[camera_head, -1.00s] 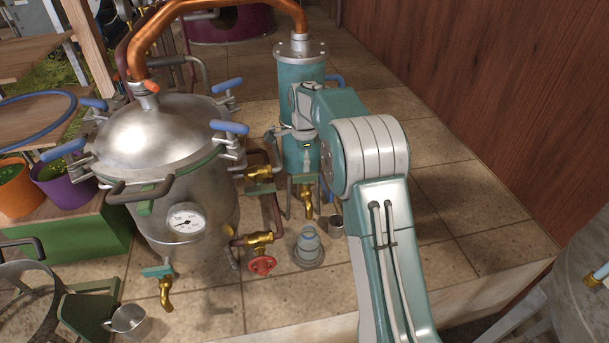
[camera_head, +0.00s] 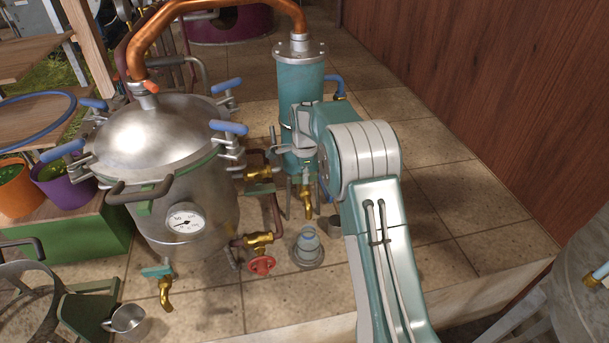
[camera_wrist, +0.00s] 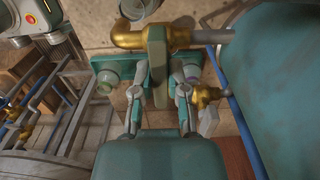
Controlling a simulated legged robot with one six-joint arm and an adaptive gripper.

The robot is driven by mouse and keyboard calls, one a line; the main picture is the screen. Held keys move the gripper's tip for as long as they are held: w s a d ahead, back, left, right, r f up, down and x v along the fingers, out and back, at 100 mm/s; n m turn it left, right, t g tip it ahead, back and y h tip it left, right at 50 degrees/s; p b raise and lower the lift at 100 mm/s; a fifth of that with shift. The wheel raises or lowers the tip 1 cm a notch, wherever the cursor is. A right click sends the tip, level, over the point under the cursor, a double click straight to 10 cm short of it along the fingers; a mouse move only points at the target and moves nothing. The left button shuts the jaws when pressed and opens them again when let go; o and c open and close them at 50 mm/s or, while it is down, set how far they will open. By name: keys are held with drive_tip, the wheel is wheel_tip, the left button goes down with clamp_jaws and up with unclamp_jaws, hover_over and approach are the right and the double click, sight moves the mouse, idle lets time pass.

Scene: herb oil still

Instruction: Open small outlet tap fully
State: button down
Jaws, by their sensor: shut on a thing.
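The small outlet tap is brass (camera_head: 306,201) and sits low on the teal upright cylinder (camera_head: 300,85). In the wrist view, its brass body (camera_wrist: 130,37) runs across the top, joined by a pipe to the large teal cylinder (camera_wrist: 275,85) at right. A flat greenish lever (camera_wrist: 157,55) crosses the brass body and points down toward my gripper (camera_wrist: 160,82). My gripper's fingers are closed on the lever from both sides. In the head view my arm covers part of the cylinder, and the grip is too small to make out.
The domed steel still (camera_head: 165,140) stands to the left, with a red-wheel valve (camera_head: 262,265) low on its right. Tiles to the right are clear.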

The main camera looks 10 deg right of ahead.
drive_tip(key=shift+n, duration=0.4)
drive_tip(key=n, duration=0.3)
drive_tip(key=shift+w+n, duration=0.1)
drive_tip(key=shift+n, duration=0.2)
drive_tip(key=n, duration=0.4)
drive_tip(key=shift+n, duration=0.3)
drive_tip(key=n, duration=0.9)
drive_tip(key=shift+n, duration=0.3)
drive_tip(key=c, duration=0.6)
unclamp_jaws()
drive_tip(key=shift+c, duration=0.2)
